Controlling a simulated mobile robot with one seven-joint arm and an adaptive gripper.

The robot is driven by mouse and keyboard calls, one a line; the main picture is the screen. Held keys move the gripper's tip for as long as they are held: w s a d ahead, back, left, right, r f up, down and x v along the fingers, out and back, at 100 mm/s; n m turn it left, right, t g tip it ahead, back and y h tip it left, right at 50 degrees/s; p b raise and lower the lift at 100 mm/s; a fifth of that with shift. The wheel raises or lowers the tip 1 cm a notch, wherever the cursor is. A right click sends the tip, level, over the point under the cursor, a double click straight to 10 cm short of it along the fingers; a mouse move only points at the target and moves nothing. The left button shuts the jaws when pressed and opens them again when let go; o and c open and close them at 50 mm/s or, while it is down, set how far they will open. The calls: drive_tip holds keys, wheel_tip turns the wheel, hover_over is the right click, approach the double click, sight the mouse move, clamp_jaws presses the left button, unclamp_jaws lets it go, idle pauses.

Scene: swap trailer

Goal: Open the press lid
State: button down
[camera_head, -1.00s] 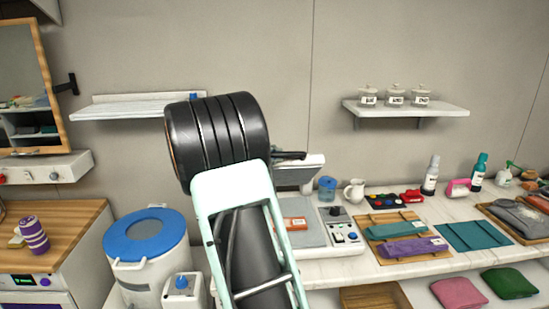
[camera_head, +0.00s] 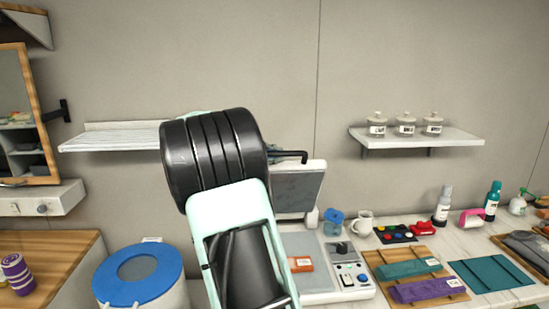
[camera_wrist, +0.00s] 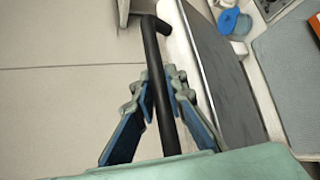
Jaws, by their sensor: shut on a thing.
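The press (camera_head: 318,293) stands on the white counter right of my arm, with a pale lower plate and a control panel. Its lid (camera_head: 303,192) is raised and tilted steeply back, its grey inner face showing. The lid's black handle (camera_head: 290,155) sticks out beside my arm. In the wrist view my gripper (camera_wrist: 163,82) has its blue-padded fingers on either side of the black handle bar (camera_wrist: 160,90), shut on it. The lid's grey plate also shows there (camera_wrist: 222,85). In the head view my arm hides the fingers.
An orange block (camera_head: 301,264) lies on the press's lower plate. A blue cup (camera_head: 333,222) and a white mug (camera_head: 361,223) stand right of the lid. A wall shelf (camera_head: 110,138) is behind my arm. A blue-topped tub (camera_head: 138,275) stands left.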

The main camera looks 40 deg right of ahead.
drive_tip(key=shift+r, duration=0.15)
drive_tip(key=c, duration=1.9)
unclamp_jaws()
drive_tip(key=shift+c, duration=0.2)
drive_tip(key=shift+a, duration=0.15)
drive_tip(key=v, duration=1.1)
drive_tip(key=shift+a+r, duration=0.15)
drive_tip(key=shift+a, duration=0.15)
drive_tip(key=shift+s, duration=0.1)
